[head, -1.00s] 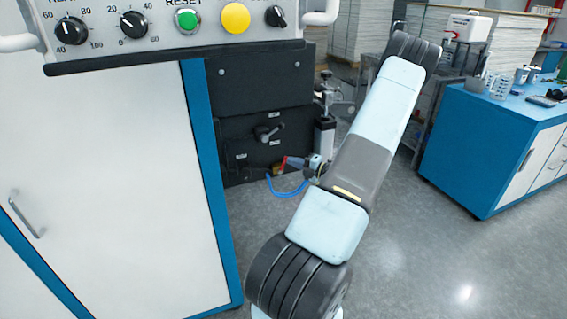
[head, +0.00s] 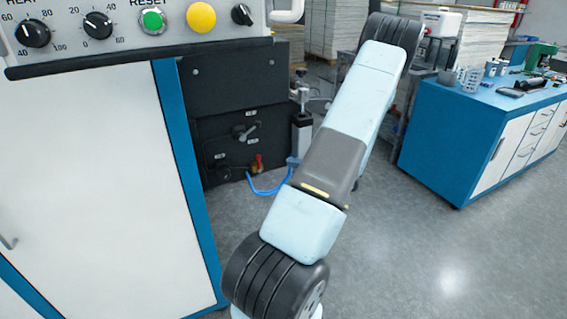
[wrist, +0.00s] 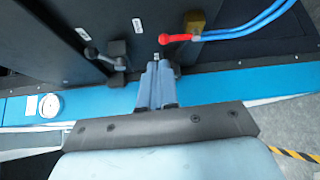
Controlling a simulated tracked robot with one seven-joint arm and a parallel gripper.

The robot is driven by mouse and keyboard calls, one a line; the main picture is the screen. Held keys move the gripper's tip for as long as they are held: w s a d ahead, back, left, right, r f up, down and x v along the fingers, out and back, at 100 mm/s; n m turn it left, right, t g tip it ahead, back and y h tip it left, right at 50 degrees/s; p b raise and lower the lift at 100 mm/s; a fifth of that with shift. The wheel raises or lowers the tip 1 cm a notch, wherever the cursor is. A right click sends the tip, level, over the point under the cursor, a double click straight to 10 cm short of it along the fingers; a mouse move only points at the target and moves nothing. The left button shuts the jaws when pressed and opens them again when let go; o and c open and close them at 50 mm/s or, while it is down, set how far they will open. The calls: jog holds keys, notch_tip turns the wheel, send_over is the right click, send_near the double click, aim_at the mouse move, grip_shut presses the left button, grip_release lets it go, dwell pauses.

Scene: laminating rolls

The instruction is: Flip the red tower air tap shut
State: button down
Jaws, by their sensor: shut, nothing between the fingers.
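The red tap handle (head: 259,160) sits on a brass valve body (head: 256,170) low on the dark machine panel in the head view, and stands roughly upright there. In the wrist view the red handle (wrist: 178,38) reaches left from the brass body (wrist: 196,20). My gripper (wrist: 156,62) is shut and empty, its fingertips just below and left of the handle's rounded end, with a small visible gap. In the head view my arm hides most of the gripper.
Blue hoses (wrist: 250,25) run right from the valve. A white cabinet (head: 90,180) is at left. Floor at right is clear.

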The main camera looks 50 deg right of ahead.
jog(key=shift+r+v, duration=0.1)
jog(key=shift+v, duration=0.8)
jog(key=shift+r+v, duration=0.15)
jog(key=shift+v, duration=0.75)
jog(key=shift+a, duration=0.1)
